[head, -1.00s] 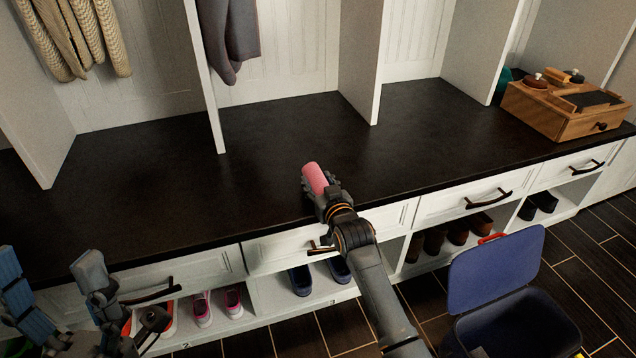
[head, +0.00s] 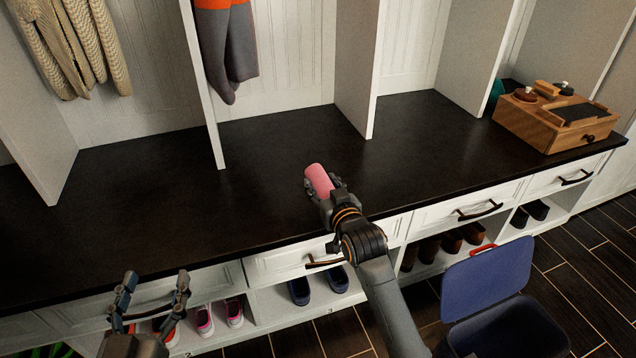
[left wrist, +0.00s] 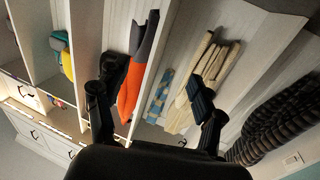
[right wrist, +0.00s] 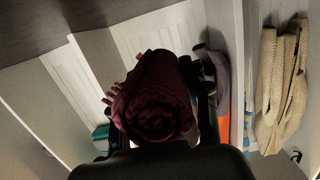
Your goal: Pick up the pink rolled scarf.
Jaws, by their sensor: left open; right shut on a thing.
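The pink rolled scarf (head: 319,181) is in my right gripper (head: 326,192), over the front part of the dark bench top. My right gripper is shut on it, with fingers on both sides of the roll. In the right wrist view the scarf (right wrist: 155,97) looks dark red and its spiral end faces the camera. I cannot tell whether the scarf touches the bench. My left gripper (head: 152,290) is open and empty at the lower left, in front of the drawers. Its spread fingers also show in the left wrist view (left wrist: 150,105).
The dark bench top (head: 270,215) is mostly clear. White dividers (head: 355,70) rise from it. A wooden box (head: 555,118) stands at the right end. An open blue bin (head: 490,280) is on the floor at the lower right. Shoes (head: 300,290) sit in cubbies below.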

